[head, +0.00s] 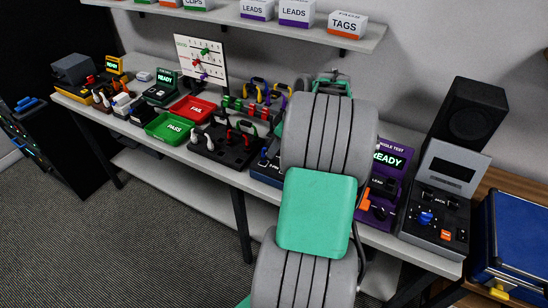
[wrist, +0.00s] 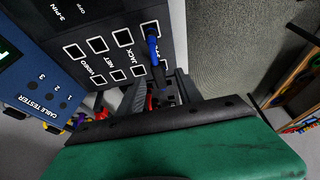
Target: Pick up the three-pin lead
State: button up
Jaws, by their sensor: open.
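I cannot make out for certain which lead is the three-pin one. Several leads stand in a black holder (head: 222,150) left of my arm in the head view, with white, red and dark plugs. In the wrist view a blue lead (wrist: 153,45) stands at a socket of a dark panel (wrist: 95,25) whose labels include 3-PIN, NET, JACK and VIDEO. My gripper (wrist: 160,88) is open and shows only in part beyond its green housing. Something red shows between its fingers, too small to identify. In the head view my arm hides the gripper.
A blue cable tester (wrist: 35,80) adjoins the panel. On the bench, a red FAIL tray (head: 193,108) and green PASS tray (head: 170,127) stand left of the holder. A purple tester (head: 397,160) and grey console (head: 440,200) stand to the right. A shelf (head: 225,17) with boxes hangs above.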

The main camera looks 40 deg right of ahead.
jog(key=p+x, duration=0.2)
jog(key=x, duration=0.4)
jog(key=shift+d, duration=0.1)
jog(key=shift+s, duration=0.1)
grip_shut()
